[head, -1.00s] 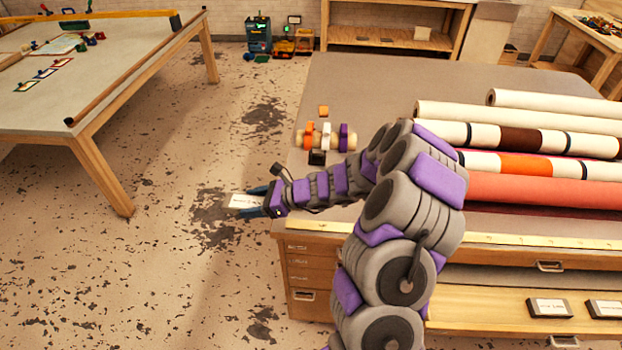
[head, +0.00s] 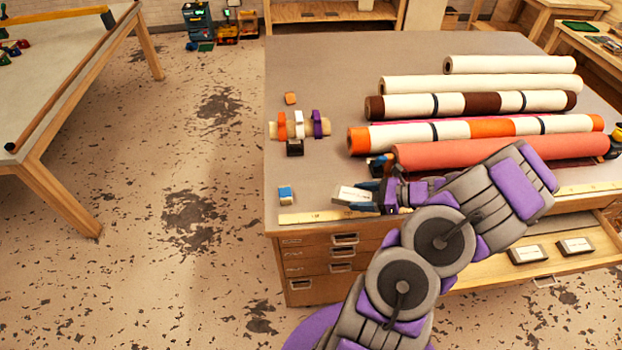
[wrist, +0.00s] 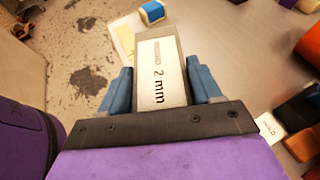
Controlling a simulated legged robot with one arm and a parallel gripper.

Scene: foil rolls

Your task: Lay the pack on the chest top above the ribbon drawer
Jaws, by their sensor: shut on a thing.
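The pack is a pale box marked "2 mm" (wrist: 160,75), also seen in the head view (head: 351,196). My gripper (head: 366,192) is shut on it, with a blue finger on each side in the wrist view (wrist: 160,88). The pack is over the front left part of the chest top (head: 335,75); I cannot tell whether it touches the surface. Small labelled drawers (head: 312,268) are in the chest front below. Their labels are too small to read, so I cannot tell which is the ribbon drawer.
A blue-and-white block (head: 287,195) lies left of the pack, near a yellow ruler (head: 305,217) along the front edge. Ribbon spools (head: 299,128) stand behind. Fabric rolls (head: 480,152) fill the right. An open drawer (head: 490,279) at right holds two packs. Chest top between block and pack is clear.

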